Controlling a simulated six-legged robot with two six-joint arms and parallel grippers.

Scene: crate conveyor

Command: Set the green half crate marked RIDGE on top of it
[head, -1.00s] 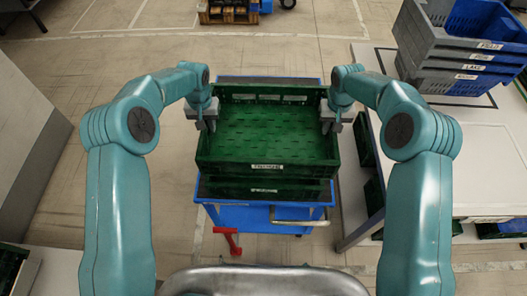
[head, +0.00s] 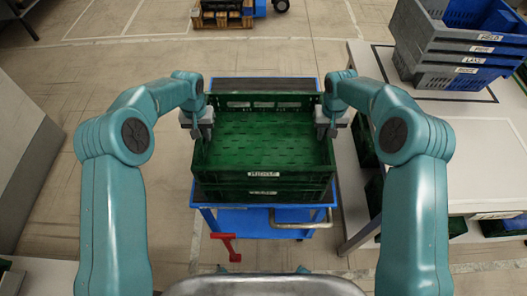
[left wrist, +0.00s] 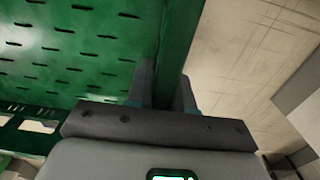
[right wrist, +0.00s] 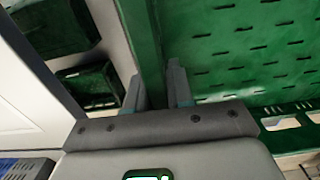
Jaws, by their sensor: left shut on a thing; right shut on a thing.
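The left wrist view (left wrist: 165,92) and right wrist view (right wrist: 160,92) show the fingers straddling the walls. The crate is empty inside.
A white table (head: 480,150) at the right bears a stack of grey and blue crates (head: 440,40). Green crates sit beneath it. A red pedal (head: 224,240) sticks out at the trolley's front. A pallet (head: 222,17) stands far back. The floor left of the trolley is clear.

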